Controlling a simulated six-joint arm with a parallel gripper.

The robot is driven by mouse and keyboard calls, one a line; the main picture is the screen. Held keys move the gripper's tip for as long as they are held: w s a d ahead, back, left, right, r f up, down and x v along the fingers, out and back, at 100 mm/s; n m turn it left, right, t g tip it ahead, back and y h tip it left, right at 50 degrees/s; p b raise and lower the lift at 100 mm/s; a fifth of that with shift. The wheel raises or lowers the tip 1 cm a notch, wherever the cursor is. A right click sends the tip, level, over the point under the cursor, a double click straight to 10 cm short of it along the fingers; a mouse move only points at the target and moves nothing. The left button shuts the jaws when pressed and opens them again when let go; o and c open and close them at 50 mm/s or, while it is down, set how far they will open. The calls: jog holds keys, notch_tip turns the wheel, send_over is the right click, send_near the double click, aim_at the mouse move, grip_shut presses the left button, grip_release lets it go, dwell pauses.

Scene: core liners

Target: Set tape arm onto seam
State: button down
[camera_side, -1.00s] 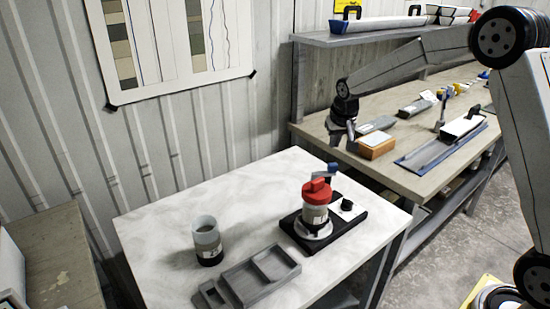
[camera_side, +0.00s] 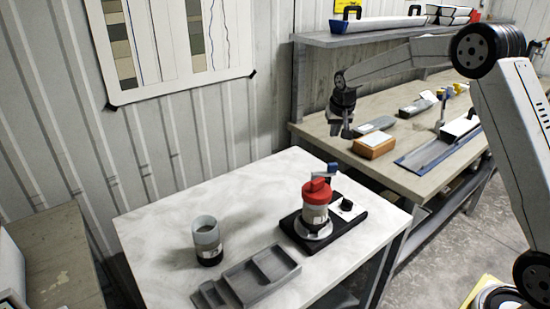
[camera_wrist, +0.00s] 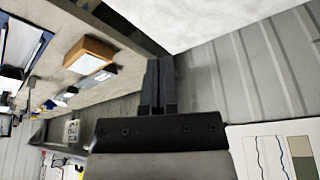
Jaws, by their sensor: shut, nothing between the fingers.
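My gripper (camera_side: 346,131) hangs in the air over the back left end of the wooden bench, shut and empty. In the wrist view its fingers (camera_wrist: 159,65) are together. I cannot tell for certain which part is the tape arm or where the seam lies. A small blue-ended arm (camera_side: 330,169) stands behind a red-capped canister (camera_side: 315,208) on a black base (camera_side: 355,218) on the white table. A blue tray (camera_side: 410,164) with a pale long piece lies on the wooden bench, right of my gripper; it also shows in the wrist view (camera_wrist: 22,43).
An orange-brown block (camera_side: 374,148) lies just right of my gripper on the wooden bench (camera_side: 408,180). The white table (camera_side: 180,205) holds a grey cup (camera_side: 207,242) and a grey compartment tray (camera_side: 292,267). A shelf (camera_side: 345,37) and ribbed wall stand behind.

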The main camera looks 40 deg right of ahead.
aim_at(335, 163)
jog(key=x, duration=1)
jog(key=shift+s+a+r, duration=0.1)
jog(key=shift+s+a, duration=0.4)
jog(key=shift+s, duration=0.35)
jog(key=shift+s+a+r, duration=0.1)
jog(key=shift+s+a, duration=0.35)
jog(key=shift+s, duration=0.4)
jog(key=shift+s+a+m, duration=0.1)
jog(key=shift+s+m, duration=0.25)
jog(key=shift+m, duration=0.25)
jog(key=shift+s+a+m+g+h, duration=0.3)
jog(key=shift+s+m+h, duration=0.2)
jog(key=shift+m, duration=0.5)
jog(key=m, duration=0.1)
jog(key=s+m, duration=0.1)
jog(key=shift+a+m+g, duration=0.3)
jog(key=shift+a, duration=0.05)
jog(key=s+a+m, duration=0.1)
jog(key=m, duration=0.1)
jog(key=a+m+g+h, duration=0.1)
jog(key=m, duration=0.1)
jog(key=shift+s+a, duration=0.1)
jog(key=shift+s, duration=0.25)
